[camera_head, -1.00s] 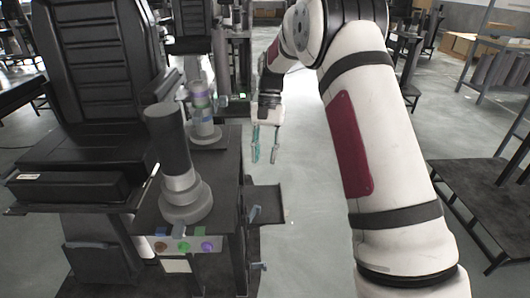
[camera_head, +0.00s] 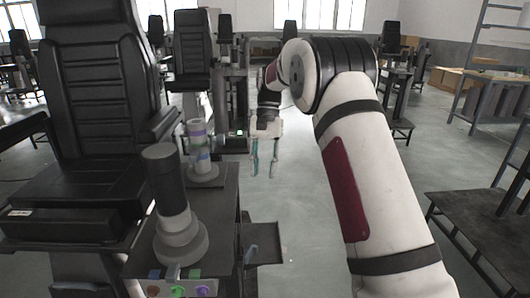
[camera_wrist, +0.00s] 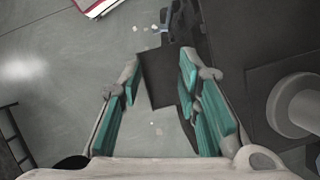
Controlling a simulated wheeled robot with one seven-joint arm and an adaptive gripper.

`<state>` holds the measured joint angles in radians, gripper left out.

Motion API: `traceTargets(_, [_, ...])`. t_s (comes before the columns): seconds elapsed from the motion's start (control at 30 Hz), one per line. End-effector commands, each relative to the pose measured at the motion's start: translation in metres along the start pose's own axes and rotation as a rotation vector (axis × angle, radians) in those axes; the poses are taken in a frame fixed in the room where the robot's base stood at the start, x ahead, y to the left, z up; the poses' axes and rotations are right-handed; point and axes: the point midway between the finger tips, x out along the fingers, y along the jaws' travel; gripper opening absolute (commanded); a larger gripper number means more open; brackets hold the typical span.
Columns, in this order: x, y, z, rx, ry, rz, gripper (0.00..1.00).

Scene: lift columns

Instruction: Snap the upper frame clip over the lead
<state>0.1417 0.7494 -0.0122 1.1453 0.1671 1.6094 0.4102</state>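My gripper (camera_head: 264,170) is open and empty, with two teal-padded fingers pointing down. It hangs in the air right of the black console in the head view. In the wrist view my gripper (camera_wrist: 160,85) has a wide gap between its fingers, with floor and a dark plate behind it. A small blue-grey part (camera_wrist: 176,22) lies beyond the fingertips at the edge of the dark structure; I cannot tell whether it is the upper frame clip. I cannot make out the lead in either view.
A side shelf (camera_head: 262,243) juts out below my gripper. A black seat (camera_head: 90,110) stands left, a dark bench (camera_head: 485,225) right.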

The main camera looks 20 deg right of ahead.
Motion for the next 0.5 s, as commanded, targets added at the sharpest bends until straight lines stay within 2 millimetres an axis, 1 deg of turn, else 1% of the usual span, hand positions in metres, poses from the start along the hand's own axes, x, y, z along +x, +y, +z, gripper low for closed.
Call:
traceTargets(0.03, [-0.010,0.000,-0.001,0.000,0.003,-0.001,0.31])
traceTargets(0.1, [-0.022,0.000,-0.001,0.000,0.003,-0.001,0.31])
traceTargets(0.2, [-0.035,0.000,-0.001,0.000,0.002,-0.001,0.31])
traceTargets(0.3, [-0.043,0.000,-0.001,0.000,0.001,-0.001,0.31])
traceTargets(0.5, [-0.051,0.000,0.000,0.000,-0.001,0.000,0.31])
